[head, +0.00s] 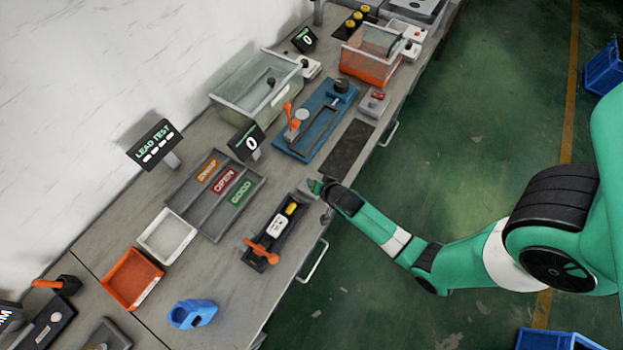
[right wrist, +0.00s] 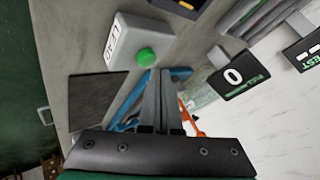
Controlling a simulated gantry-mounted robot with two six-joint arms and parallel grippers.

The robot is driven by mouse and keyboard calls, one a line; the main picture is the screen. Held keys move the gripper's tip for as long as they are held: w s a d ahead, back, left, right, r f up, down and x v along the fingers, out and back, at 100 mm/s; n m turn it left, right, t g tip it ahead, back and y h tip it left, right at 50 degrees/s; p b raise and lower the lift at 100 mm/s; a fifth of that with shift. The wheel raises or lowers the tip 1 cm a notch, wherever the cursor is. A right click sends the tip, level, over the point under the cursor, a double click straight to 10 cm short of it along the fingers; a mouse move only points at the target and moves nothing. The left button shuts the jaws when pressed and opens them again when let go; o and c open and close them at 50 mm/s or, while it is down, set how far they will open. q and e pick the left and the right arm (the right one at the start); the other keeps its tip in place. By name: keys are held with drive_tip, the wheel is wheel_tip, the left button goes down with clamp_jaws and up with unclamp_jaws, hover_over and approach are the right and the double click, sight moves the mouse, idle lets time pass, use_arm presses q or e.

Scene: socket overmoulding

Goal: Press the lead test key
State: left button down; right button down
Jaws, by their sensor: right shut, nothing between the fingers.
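The lead test key is a green round button (right wrist: 147,57) on a pale grey box (right wrist: 128,42) with dark lettering on its side. In the head view the box (head: 306,188) stands at the front edge of the bench, partly hidden by my right gripper. My right gripper (head: 322,190) is shut and empty, right over or beside the box. In the right wrist view its fingertips (right wrist: 162,73) point towards the box, close to the green button; I cannot tell whether they touch. A LEAD TEST display (head: 156,143) stands at the back of the bench. My left gripper is not in view.
A black fixture with an orange lever (head: 262,252) lies just left of the box. A grey tray marked SWAP, OPEN and GOOD (head: 182,206) is behind it. A blue fixture (head: 327,118) and a dark mat (head: 346,150) are further along. A small counter display (head: 246,141) shows 0.

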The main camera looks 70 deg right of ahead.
drive_tip(key=shift+f, duration=0.3)
drive_tip(key=shift+f+b, duration=0.55)
drive_tip(key=shift+b, duration=0.05)
idle(0.4)
drive_tip(key=shift+r, duration=0.1)
drive_tip(key=shift+r+p, duration=0.85)
drive_tip(key=shift+p, duration=0.1)
wheel_tip(320, 180, up, 5)
drive_tip(key=p, duration=0.4)
drive_tip(key=shift+p, duration=0.35)
drive_tip(key=shift+a, duration=0.1)
idle(0.4)
